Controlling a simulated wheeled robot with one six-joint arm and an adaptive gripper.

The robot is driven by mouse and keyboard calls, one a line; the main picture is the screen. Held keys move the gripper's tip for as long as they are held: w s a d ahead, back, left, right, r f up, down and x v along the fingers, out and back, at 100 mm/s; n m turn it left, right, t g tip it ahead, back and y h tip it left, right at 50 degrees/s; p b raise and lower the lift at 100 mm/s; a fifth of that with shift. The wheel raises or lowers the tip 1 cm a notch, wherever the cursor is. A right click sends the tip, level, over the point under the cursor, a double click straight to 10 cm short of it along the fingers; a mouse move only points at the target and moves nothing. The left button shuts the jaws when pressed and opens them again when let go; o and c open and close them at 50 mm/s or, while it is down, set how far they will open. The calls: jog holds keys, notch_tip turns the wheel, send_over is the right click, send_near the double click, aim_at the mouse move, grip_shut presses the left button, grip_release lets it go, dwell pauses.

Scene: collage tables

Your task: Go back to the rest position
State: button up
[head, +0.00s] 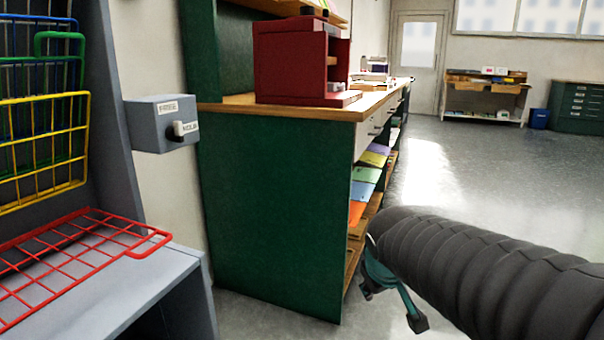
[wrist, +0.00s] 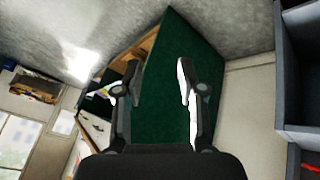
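My gripper (wrist: 158,70) is open in the wrist view, with its two fingers spread apart and nothing between them. Behind the fingers is the green end panel of the counter, some way off. In the head view my gripper (head: 392,305) shows only in part, low and right of centre, below the end of my dark ribbed arm. It hangs in front of the counter's open shelves and the floor, and appears to touch nothing. Most of its body is hidden behind the arm.
A green counter (head: 275,205) with a wooden top bears a red box (head: 290,60). At left stands a grey rack with coloured wire shelves; the red one (head: 80,255) lies flat, others stand upright. A grey switch box (head: 160,125) is beside it. The floor at right is clear.

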jog(key=s+r+m+p, duration=0.1)
jog(key=s+m+p, duration=0.1)
jog(key=s, duration=0.6)
jog(key=s+d+r+m+g+y+p, duration=0.1)
jog(key=s+r+m+p, duration=0.1)
jog(key=s, duration=0.7)
jog(key=shift+s+p, duration=0.3)
jog(key=shift+p, duration=0.25)
